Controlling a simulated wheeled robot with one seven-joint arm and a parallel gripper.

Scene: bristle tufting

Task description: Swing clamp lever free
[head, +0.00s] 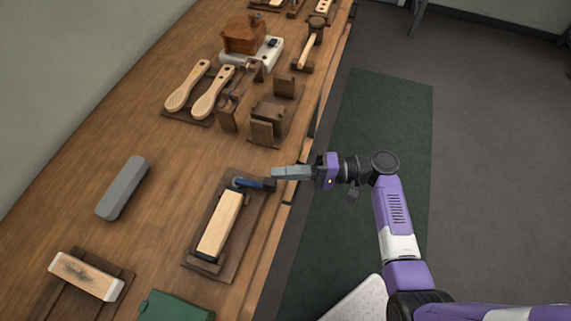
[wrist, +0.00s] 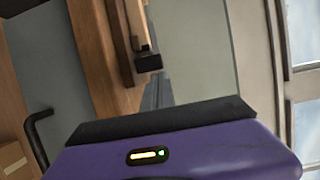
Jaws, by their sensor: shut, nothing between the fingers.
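The clamp lever (head: 256,184) is a short dark blue bar at the far end of a dark wooden fixture board (head: 232,264). It lies across the end of a pale wooden block (head: 220,224) on that board and points right, toward the bench's edge. My gripper (head: 274,173) is shut and empty, its grey fingertips just beyond the lever's right end. I cannot tell whether they touch it. In the wrist view the shut grey fingers (wrist: 157,92) show small; a dark block near their tips may be the lever's end.
On the wooden bench (head: 165,215) a grey rounded bar (head: 122,188) lies left of the fixture. Wooden stands (head: 270,122) and two paddle-shaped brush bodies (head: 200,92) sit farther back. A green box (head: 175,307) is at the near edge. Bare bench lies left of the fixture.

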